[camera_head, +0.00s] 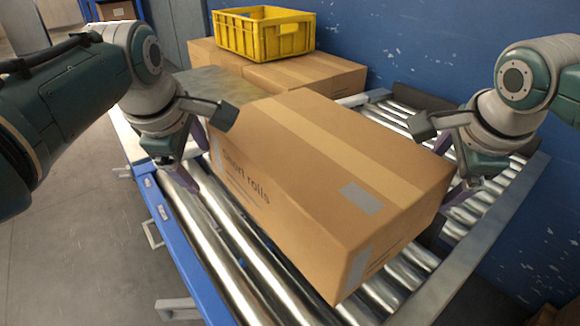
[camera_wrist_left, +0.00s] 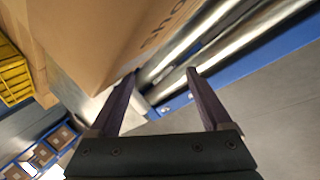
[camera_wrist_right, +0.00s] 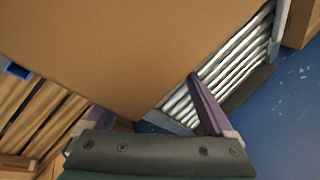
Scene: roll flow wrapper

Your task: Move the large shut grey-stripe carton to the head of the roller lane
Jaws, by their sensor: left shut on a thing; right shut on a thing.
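The large carton (camera_head: 320,160) is brown and shut, with a pale tape band along its top, grey patches and the print "Short rolls" on its long side. It lies slantwise over the rollers; whether its underside touches them is hidden. My left gripper (camera_head: 192,150) is shut on the carton at its left end. In the left wrist view the carton (camera_wrist_left: 100,40) is beside its purple fingers. My right gripper (camera_head: 456,180) is shut on the carton at its right side; in the right wrist view the carton (camera_wrist_right: 130,50) hides one finger's tip. The roller lane (camera_head: 235,235) runs beneath.
A yellow crate (camera_head: 264,35) stands on brown cartons (camera_head: 310,72) behind. A blue wall (camera_head: 440,40) closes off the back right. The lane has a blue side rail (camera_head: 170,230) with metal handles. Grey floor at left is clear.

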